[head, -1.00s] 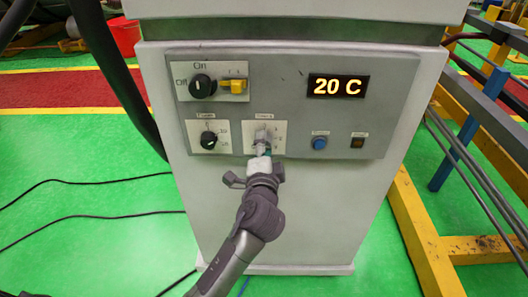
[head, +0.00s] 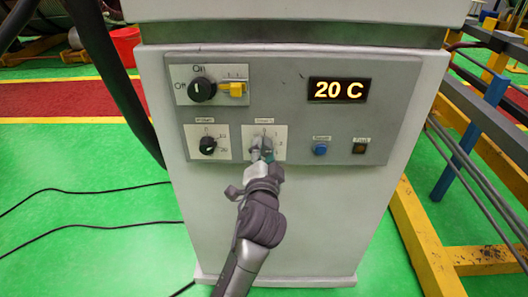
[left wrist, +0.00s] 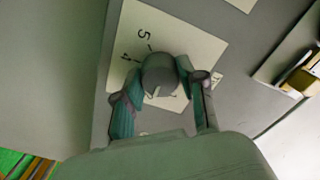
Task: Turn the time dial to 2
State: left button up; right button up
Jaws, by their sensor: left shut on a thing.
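The time dial (left wrist: 160,72) is a round grey knob on a white label plate, with a light line on its lower face in the left wrist view. Marks like 5 and 4 show on the plate beside it. In the head view its plate (head: 278,131) is at the lower middle of the panel, and my gripper covers most of the dial. My left gripper (head: 262,152) is shut on the dial; its two teal finger pads press on either side of it in the left wrist view. I cannot read the dial's setting. My right gripper is not in view.
The grey panel (head: 285,85) also has a black On/Off knob (head: 202,90), a yellow switch (head: 234,89), a second black dial (head: 208,146), a blue button (head: 320,149) and a display (head: 339,90) reading 20 C. Yellow metal framing (head: 415,215) stands at the right.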

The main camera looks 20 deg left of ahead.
pick_arm(q)
jog(key=shift+f, duration=0.1)
jog(key=o, duration=1.1)
jog(key=shift+o, duration=0.2)
